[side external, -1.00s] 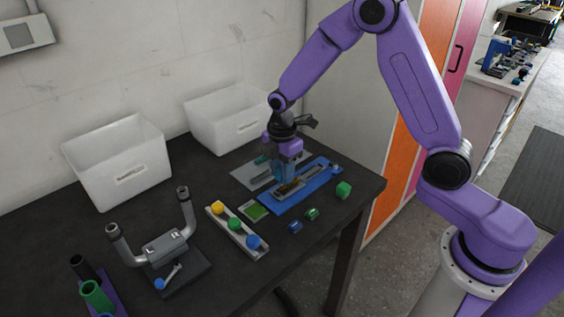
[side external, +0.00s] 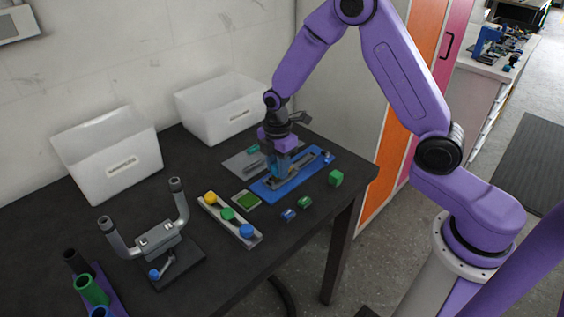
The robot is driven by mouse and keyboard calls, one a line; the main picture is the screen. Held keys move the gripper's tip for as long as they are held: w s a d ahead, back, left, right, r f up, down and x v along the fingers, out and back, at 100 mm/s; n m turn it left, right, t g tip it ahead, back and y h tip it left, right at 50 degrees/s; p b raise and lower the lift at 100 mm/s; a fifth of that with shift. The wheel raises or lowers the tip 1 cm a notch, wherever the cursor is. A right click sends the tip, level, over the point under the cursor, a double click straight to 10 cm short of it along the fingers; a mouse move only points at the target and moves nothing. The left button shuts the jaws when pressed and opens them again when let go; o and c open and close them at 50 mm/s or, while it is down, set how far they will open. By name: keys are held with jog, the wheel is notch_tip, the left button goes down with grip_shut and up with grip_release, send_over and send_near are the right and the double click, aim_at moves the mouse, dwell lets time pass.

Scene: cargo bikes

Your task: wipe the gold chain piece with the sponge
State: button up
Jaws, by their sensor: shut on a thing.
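My gripper (side external: 277,172) points down over the blue mat (side external: 262,188), low at its grey channel-like holder (side external: 304,162). It is shut on a small bluish thing that looks like the sponge, though fingers and sponge are hard to tell apart at this size. The gold chain piece cannot be made out; the gripper covers the near part of the holder. I cannot tell whether the sponge touches the piece.
A small tray with a green pad (side external: 246,199) and a rack of yellow, green and blue knobs (side external: 229,214) stand left of the mat. Green (side external: 336,178) and blue (side external: 288,215) blocks lie to its right and front. White bins (side external: 108,160) stand behind.

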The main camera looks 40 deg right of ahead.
jog(key=shift+a, duration=0.55)
jog(key=shift+a+r, duration=0.15)
jog(key=shift+r, duration=3.9)
jog(key=shift+s, duration=0.1)
